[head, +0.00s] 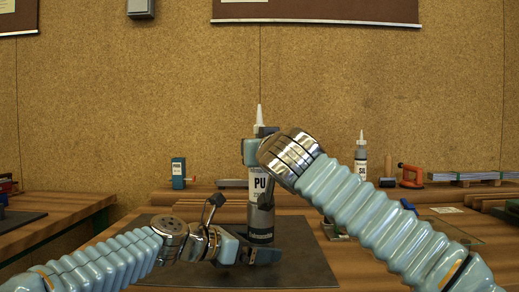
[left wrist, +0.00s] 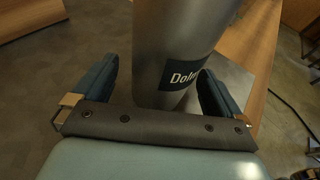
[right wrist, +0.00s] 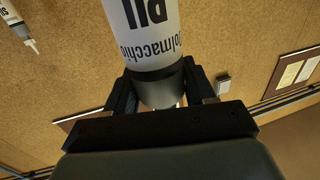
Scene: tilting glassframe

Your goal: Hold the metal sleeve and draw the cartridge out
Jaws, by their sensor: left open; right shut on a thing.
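The white cartridge (head: 258,188), marked PU with a pale pointed nozzle, stands upright. Its lower end is hidden in the grey metal sleeve (head: 260,220), which is upright over the dark mat. My right gripper (head: 257,148) is shut on the cartridge's top end below the nozzle. In the right wrist view the white cartridge (right wrist: 145,30) shows upside down, its grey end between the fingers. My left gripper (head: 264,250) is open low at the sleeve. In the left wrist view the sleeve (left wrist: 180,35) stands between the parted fingers (left wrist: 155,82); whether they touch it is unclear.
The dark mat (head: 310,268) lies on the wooden bench. Behind stand a second cartridge (head: 360,160), a teal box (head: 178,173) and an orange clamp (head: 411,175). The cork wall (head: 130,100) is at the back. The mat's right side looks mostly clear.

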